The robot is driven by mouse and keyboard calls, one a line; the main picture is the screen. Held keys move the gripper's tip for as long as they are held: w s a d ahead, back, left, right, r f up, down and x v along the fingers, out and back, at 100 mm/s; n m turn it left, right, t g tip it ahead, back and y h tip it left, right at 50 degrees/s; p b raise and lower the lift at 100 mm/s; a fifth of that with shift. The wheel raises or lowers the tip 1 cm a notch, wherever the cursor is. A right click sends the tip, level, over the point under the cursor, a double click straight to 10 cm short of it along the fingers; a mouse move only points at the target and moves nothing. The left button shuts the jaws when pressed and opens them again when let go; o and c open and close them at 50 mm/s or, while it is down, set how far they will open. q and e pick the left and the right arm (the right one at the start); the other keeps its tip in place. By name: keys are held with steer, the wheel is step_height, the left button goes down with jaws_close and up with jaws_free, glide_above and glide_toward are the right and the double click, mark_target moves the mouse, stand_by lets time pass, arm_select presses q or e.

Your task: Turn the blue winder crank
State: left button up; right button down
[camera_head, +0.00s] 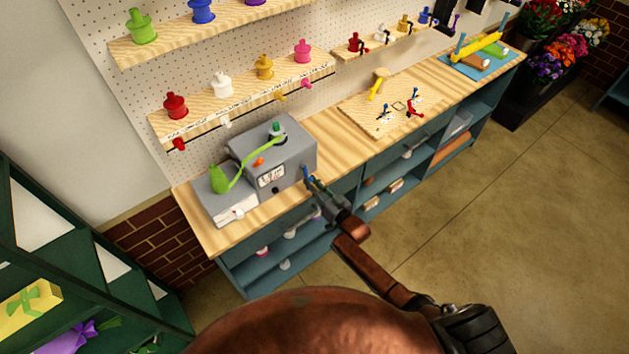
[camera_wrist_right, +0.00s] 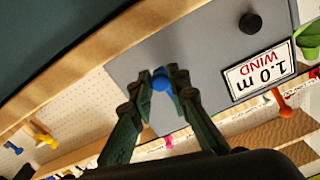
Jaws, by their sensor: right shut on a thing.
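The winder is a grey box (camera_head: 290,150) on the wooden bench, with a green ribbon running over its top to a green spool (camera_head: 219,178) on the lower grey box at its left. Its blue crank (camera_head: 306,172) sits on the right part of the front face. My right gripper (camera_head: 312,182) is at that face, shut on the crank. In the right wrist view the crank's round blue end (camera_wrist_right: 161,81) shows between the fingertips of my right gripper (camera_wrist_right: 160,80). A label (camera_wrist_right: 260,72) there reads "1.0 m WIND". The rest of the crank is hidden by the fingers. My left gripper is not in view.
Shelves with coloured spools (camera_head: 223,84) hang on the pegboard above the bench. A wooden board (camera_head: 378,112) with small tools lies right of the winder. A blue mat (camera_head: 481,60) is at the far right end. The floor in front is clear.

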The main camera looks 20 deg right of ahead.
steer(key=m, duration=0.1)
steer(key=a+m, duration=0.1)
steer(key=m, duration=0.1)
steer(key=s+a+m, duration=0.1)
steer(key=m, duration=0.1)
steer(key=shift+r+p, duration=0.2)
steer(key=shift+p, duration=0.2)
steer(key=shift+a+m, duration=0.1)
steer(key=shift+m, duration=0.2)
steer(key=c, duration=1.8)
jaws_free()
steer(key=v, duration=1.2)
steer(key=shift+r, duration=0.1)
